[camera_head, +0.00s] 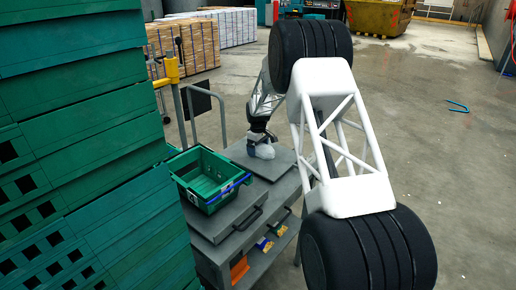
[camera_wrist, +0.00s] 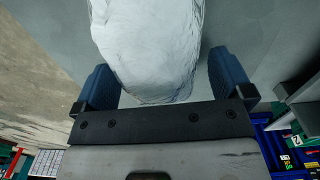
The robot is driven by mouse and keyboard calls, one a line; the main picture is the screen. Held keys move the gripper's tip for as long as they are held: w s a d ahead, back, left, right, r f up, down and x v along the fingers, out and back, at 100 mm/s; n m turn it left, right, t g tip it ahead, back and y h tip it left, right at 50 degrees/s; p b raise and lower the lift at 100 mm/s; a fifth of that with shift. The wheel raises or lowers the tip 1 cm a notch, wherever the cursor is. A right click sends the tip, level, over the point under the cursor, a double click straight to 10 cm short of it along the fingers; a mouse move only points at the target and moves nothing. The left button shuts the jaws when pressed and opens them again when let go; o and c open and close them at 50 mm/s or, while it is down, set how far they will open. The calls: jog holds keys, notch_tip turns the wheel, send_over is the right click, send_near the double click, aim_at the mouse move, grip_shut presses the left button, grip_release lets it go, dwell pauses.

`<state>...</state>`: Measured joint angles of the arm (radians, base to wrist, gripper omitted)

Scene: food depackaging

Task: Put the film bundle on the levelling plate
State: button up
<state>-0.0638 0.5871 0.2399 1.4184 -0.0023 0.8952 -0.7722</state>
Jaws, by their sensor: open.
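The film bundle (camera_wrist: 150,40) is a whitish, wrinkled lump. In the wrist view it lies between the two blue fingers of my gripper (camera_wrist: 161,60), with a visible gap on the right side and its lower end close to the palm. In the head view the bundle (camera_head: 265,152) shows as a pale lump on or just above a flat grey plate (camera_head: 284,161) on top of the cart. My gripper (camera_head: 258,141) is directly over it, fingers open. I cannot tell which grey surface is the levelling plate, nor whether the bundle touches the surface below.
A green crate (camera_head: 206,176) with a blue-edged rim stands on the cart (camera_head: 232,218), left of my gripper. Tall stacked green crates (camera_head: 80,130) fill the left side. A yellow-topped post (camera_head: 171,70) rises behind the cart. Open concrete floor (camera_head: 450,150) lies to the right.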

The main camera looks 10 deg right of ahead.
jog(key=shift+r, duration=0.1)
notch_tip(320, 180, up, 12)
dwell(0.7)
dwell(0.5)
jog(key=shift+r, duration=0.1)
jog(key=s+d+r+m, duration=0.2)
jog(key=s+r, duration=0.4)
jog(key=s, duration=0.5)
jog(key=s+d+r+m+t, duration=0.1)
jog(key=s+r, duration=0.6)
jog(key=s, duration=0.3)
jog(key=s+d+r+m, duration=0.2)
jog(key=s+r, duration=0.4)
jog(key=s, duration=0.5)
jog(key=s+d+f+m, duration=0.1)
jog(key=s+f+m, duration=0.1)
jog(key=s, duration=1.6)
jog(key=s+f+m+t, duration=0.1)
jog(key=s+f+m, duration=0.1)
jog(key=s, duration=1.7)
jog(key=shift+d+f+m+t, duration=0.2)
jog(key=shift+d+m+t, duration=0.1)
jog(key=shift+d+m, duration=0.1)
